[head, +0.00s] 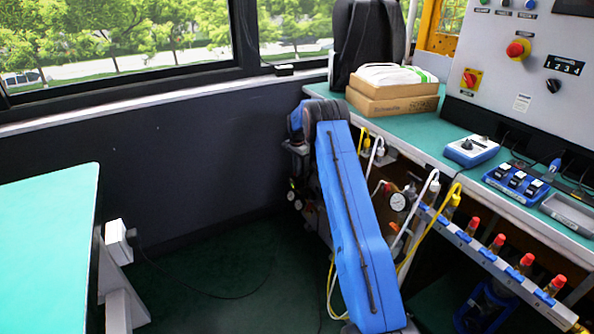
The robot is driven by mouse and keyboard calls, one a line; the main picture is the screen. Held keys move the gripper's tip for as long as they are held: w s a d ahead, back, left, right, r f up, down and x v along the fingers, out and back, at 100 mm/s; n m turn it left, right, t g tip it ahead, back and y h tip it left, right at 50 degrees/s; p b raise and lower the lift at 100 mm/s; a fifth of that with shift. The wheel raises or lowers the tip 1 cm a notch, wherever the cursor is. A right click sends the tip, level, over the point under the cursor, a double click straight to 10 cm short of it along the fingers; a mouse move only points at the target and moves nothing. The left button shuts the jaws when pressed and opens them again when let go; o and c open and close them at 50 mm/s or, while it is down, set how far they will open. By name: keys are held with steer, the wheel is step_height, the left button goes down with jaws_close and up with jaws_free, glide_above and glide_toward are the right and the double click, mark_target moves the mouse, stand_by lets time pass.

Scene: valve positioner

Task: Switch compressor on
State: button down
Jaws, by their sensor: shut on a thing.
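My own blue arm fills the middle of the head view and hides what is behind it. My gripper does not show; it is behind the arm or out of the picture. No thing here can be told for sure as the compressor. Behind the arm's left edge, a dark device with small gauges (293,194) shows in part. To the right of the arm is a round white gauge (398,202) among hoses. A red switch on a yellow plate (471,79) is on the grey control panel (490,60).
A green-topped workbench (435,150) runs along the right, with cardboard boxes (393,98), a blue control box (471,150) and a row of red-capped fittings (498,243) below. A second green table (45,250) stands at left. Dark floor (215,275) between them is clear except a cable.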

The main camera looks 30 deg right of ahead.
steer(key=shift+m, duration=1.1)
steer(key=c, duration=1.9)
jaws_free()
steer(key=shift+o, duration=0.2)
step_height(320, 180, up, 17)
steer(key=shift+r, duration=0.2)
